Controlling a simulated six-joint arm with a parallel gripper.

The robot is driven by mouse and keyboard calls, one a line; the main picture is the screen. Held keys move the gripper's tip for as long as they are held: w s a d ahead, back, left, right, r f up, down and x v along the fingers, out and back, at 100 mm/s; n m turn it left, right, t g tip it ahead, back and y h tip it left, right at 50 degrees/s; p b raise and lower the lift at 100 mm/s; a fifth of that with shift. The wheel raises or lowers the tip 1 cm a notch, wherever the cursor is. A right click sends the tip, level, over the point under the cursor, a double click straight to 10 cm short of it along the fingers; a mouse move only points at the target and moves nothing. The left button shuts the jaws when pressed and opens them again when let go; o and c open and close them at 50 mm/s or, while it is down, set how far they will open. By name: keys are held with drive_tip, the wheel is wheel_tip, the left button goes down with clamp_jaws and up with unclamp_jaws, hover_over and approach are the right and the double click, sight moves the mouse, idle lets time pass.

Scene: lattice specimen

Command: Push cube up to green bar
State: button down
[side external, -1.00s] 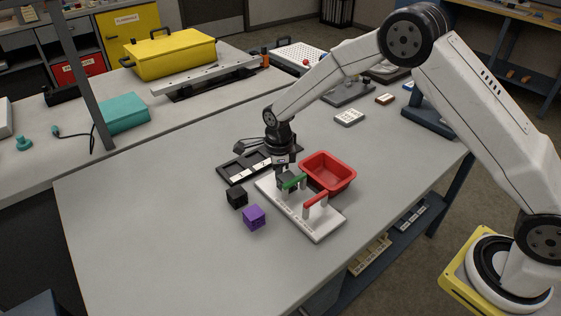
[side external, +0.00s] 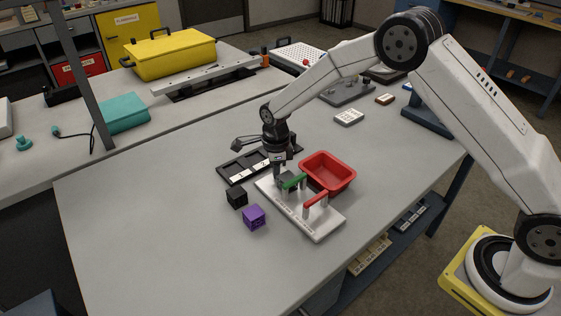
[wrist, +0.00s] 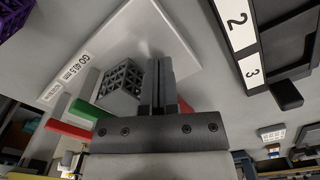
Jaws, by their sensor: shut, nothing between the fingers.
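A grey lattice cube (wrist: 121,84) sits on the white gauge board (wrist: 152,28) in the wrist view, close to the green bar (wrist: 88,109). In the side view the green bar (side external: 294,181) stands on posts on the board (side external: 321,232), and the cube is mostly hidden beside it under my gripper. My gripper (side external: 279,174) is low over the board's far end. In the wrist view its fingers (wrist: 159,68) are shut and empty, just right of the cube. I cannot tell whether they touch it.
A red bar (side external: 315,200) stands nearer on the board. A red tray (side external: 328,173) is close on the right and a dark numbered rack (side external: 237,168) behind left. A black cube (side external: 237,197) and a purple cube (side external: 254,217) lie left. The table's left part is clear.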

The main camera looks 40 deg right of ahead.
drive_tip(key=shift+r, duration=3.4)
wheel_tip(320, 180, up, 8)
